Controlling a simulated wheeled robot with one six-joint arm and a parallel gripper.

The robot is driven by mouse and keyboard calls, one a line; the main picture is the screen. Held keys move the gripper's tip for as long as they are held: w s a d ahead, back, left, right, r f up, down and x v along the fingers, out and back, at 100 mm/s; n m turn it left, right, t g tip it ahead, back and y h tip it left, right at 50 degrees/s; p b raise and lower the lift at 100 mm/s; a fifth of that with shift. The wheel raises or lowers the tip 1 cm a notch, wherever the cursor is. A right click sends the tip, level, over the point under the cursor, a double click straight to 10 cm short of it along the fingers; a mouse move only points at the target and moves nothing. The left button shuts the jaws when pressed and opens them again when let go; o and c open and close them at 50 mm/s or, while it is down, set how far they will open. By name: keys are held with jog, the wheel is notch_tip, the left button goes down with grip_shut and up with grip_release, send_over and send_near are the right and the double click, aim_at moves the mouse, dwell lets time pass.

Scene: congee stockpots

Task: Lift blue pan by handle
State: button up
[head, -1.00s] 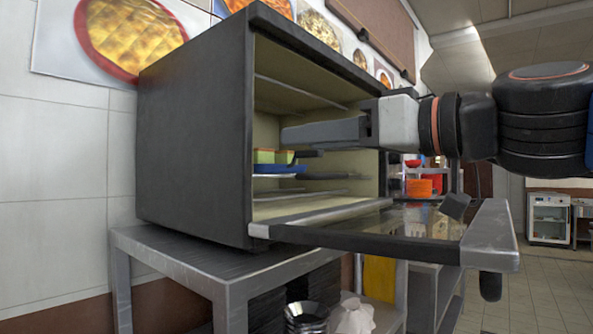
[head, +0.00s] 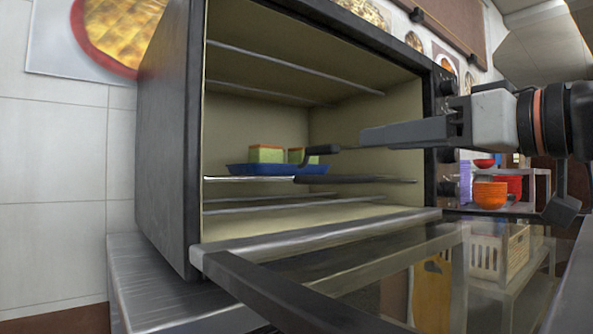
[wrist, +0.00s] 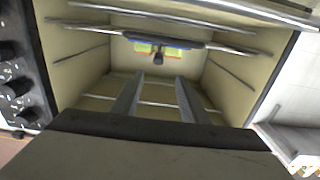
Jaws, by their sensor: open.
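A blue pan (head: 250,169) sits on the middle rack inside the open oven, with green blocks (head: 267,153) in it. Its dark handle (head: 320,150) points right, toward my gripper. In the wrist view the pan (wrist: 176,42) is small and far off, with its handle (wrist: 158,58) pointing toward the camera. My gripper (head: 364,138) is at the oven mouth, to the right of the handle and apart from it. The wrist view shows its two fingers (wrist: 160,80) parallel, spread and empty. The far finger is mostly hidden in the head view.
The oven (head: 166,130) stands on a metal table (head: 165,285). Its glass door (head: 400,265) is folded down in front. Wire racks (head: 300,209) cross the inside. Control knobs (wrist: 12,87) line one side of the opening. Orange bowls (head: 490,195) stand on a shelf behind.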

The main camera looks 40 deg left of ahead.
aim_at(335, 146)
jog(key=x, duration=1.1)
jog(key=shift+a, duration=0.15)
jog(key=shift+w+x, duration=0.1)
jog(key=shift+x, duration=1.45)
jog(key=shift+w+x, duration=0.15)
jog(key=shift+x, duration=1.35)
jog(key=shift+r, duration=0.1)
grip_shut()
